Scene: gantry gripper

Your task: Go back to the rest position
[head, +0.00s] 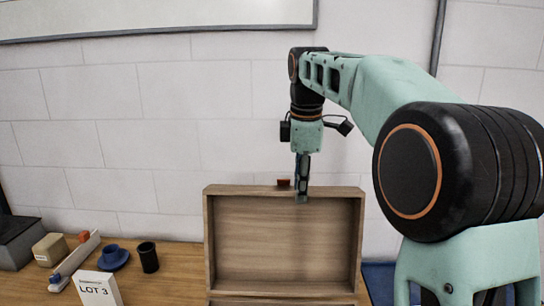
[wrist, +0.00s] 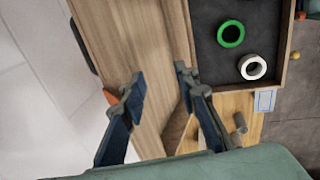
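The wooden lid (wrist: 125,45) passes below and between the fingertips there. Whether a finger touches the wood I cannot tell.
In the wrist view a dark-lined tray (wrist: 293,45) holds a green ring (wrist: 231,34) and a white ring (wrist: 253,67). On the table stand a LOT 3 card (head: 97,290), a black cup (head: 148,257), a blue piece (head: 113,258) and a tan block (head: 50,249). A wall rises behind.

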